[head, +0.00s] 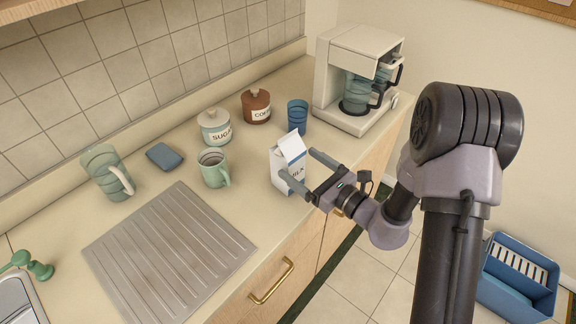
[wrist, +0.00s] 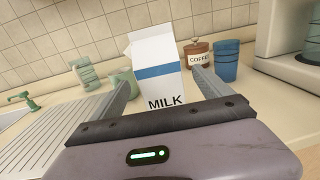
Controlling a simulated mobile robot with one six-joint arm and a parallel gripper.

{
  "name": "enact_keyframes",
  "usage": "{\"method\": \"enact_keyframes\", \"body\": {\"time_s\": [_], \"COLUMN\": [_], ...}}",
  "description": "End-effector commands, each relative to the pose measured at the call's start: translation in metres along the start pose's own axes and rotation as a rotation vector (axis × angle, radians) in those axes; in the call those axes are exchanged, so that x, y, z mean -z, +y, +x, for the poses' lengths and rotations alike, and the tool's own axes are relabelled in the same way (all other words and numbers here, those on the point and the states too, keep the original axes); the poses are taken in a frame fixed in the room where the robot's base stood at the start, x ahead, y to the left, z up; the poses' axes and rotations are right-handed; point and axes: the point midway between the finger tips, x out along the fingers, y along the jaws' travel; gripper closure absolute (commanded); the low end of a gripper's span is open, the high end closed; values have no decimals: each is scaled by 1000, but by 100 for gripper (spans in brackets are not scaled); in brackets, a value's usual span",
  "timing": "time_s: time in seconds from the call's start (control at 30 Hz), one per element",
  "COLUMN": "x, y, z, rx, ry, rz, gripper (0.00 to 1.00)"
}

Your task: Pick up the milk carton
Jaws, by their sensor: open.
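The milk carton (head: 288,162) stands upright on the counter, white with a blue band and a gabled top. In the wrist view the carton (wrist: 156,62) faces me, with the word MILK low on its front. My gripper (head: 302,172) is open at the carton, with its fingers apart. In the wrist view the gripper (wrist: 160,80) has one finger to the left and one to the right of the carton. Its base and my gripper's body hide the lowest part of the carton there. I cannot tell whether either finger touches it.
A blue cup (head: 297,116), coffee jar (head: 256,107) and sugar jar (head: 214,129) stand behind the carton. A green mug (head: 214,170) is to its left. A coffee maker (head: 352,80) stands back right. A ribbed drainboard (head: 170,255) lies front left. The counter's front edge is close to my gripper.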

Motion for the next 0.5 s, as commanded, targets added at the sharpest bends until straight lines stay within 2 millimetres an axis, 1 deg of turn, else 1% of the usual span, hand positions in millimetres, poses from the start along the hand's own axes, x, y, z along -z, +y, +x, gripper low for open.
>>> {"method": "enact_keyframes", "body": {"time_s": [0.2, 0.27, 0.33, 0.5], "x": [5, 4, 4, 3], "y": [2, 2, 2, 2], "z": [41, 49, 54, 54], "rx": [-4, -4, -3, -2], "ry": [-1, -1, 0, 1], "rz": [-2, -1, -1, 0], "gripper": [11, 11, 11, 11]}}
